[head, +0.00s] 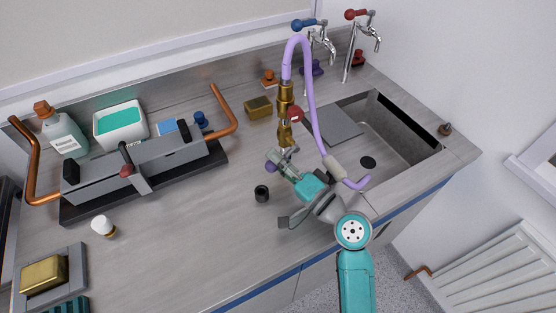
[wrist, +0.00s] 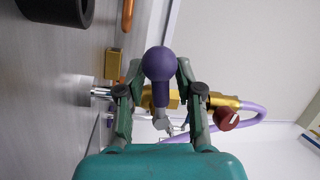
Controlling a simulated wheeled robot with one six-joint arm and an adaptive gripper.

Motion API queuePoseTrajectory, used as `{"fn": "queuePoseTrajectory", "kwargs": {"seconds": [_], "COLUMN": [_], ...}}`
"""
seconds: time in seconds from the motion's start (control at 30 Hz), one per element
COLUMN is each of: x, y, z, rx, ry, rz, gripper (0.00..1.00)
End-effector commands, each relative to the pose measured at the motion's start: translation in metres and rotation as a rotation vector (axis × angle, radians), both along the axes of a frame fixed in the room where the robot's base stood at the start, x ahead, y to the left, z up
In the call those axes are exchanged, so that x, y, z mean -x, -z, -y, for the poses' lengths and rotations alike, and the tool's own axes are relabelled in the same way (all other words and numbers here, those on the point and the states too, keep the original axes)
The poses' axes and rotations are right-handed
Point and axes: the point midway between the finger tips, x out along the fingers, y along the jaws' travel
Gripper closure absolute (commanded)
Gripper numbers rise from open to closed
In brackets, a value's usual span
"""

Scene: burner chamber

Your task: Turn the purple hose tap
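The hose tap is a brass fitting (head: 285,95) with a purple hose (head: 309,88) arching from its top and looping down to the right. A purple ball-ended lever (head: 270,167) shows low beside the fitting, at the fingers of my gripper (head: 284,156). In the wrist view the lever's purple ball (wrist: 159,63) stands between the two fingertips of my gripper (wrist: 159,70), with its stem pointing down the picture. The fingers look spread on both sides, with little room beside the ball. Contact is not clear. The brass body lies behind the lever, with a red round part (wrist: 227,119).
The sink basin (head: 400,125) opens to the right, with blue-handled and red-handled taps behind it. A black cup-like piece (head: 261,193) stands on the counter left of my gripper. A brass block (head: 258,107) lies behind. The counter's front middle is mostly clear.

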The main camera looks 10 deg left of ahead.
Motion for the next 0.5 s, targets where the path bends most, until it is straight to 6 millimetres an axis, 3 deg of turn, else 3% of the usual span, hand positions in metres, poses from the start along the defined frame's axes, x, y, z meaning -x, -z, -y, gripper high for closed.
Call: {"fn": "queuePoseTrajectory", "kwargs": {"seconds": [0.03, 0.1, 0.33, 0.5], "x": [0.0001, 0.0001, -0.0001, -0.0015], "y": [0.0, 0.0, 0.0008, 0.0074], "z": [0.0001, 0.0001, 0.0004, 0.0026], "rx": [0.0, 0.0, 0.013, 0.126], "ry": [0.0, 0.0, 0.0, 0.001], "rz": [0.0, 0.0, 0.009, 0.084], "gripper": [0.85, 1.0, 1.0, 1.0]}}
